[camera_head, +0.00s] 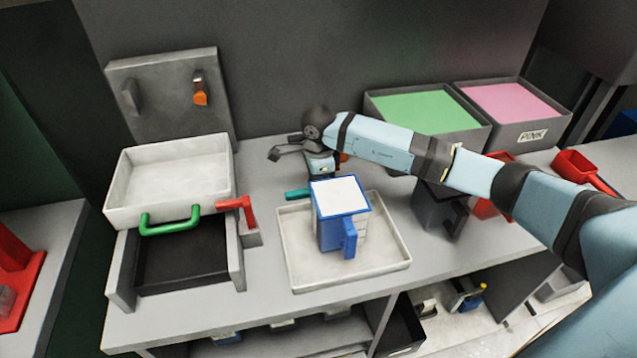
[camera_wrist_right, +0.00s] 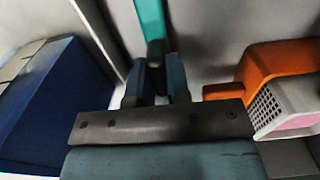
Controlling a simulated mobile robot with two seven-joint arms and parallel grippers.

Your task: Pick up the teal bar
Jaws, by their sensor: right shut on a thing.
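The teal bar (camera_head: 297,194) shows in the head view as a short piece sticking out to the left of a blue box with a white top (camera_head: 340,196), at the back edge of a white tray (camera_head: 300,268). The rest of the bar is hidden. In the right wrist view the teal bar (camera_wrist_right: 150,22) runs up from between the fingers of my right gripper (camera_wrist_right: 158,72). That gripper is shut on the bar's near end. In the head view its fingertips are hidden behind the blue box. My left gripper is in neither view.
In the wrist view the blue box (camera_wrist_right: 45,100) is close on the left and an orange part (camera_wrist_right: 275,72) on the right. A white bin with a green handle (camera_head: 170,215) stands left. Green-filled (camera_head: 425,108) and pink-filled (camera_head: 510,100) bins stand at back right.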

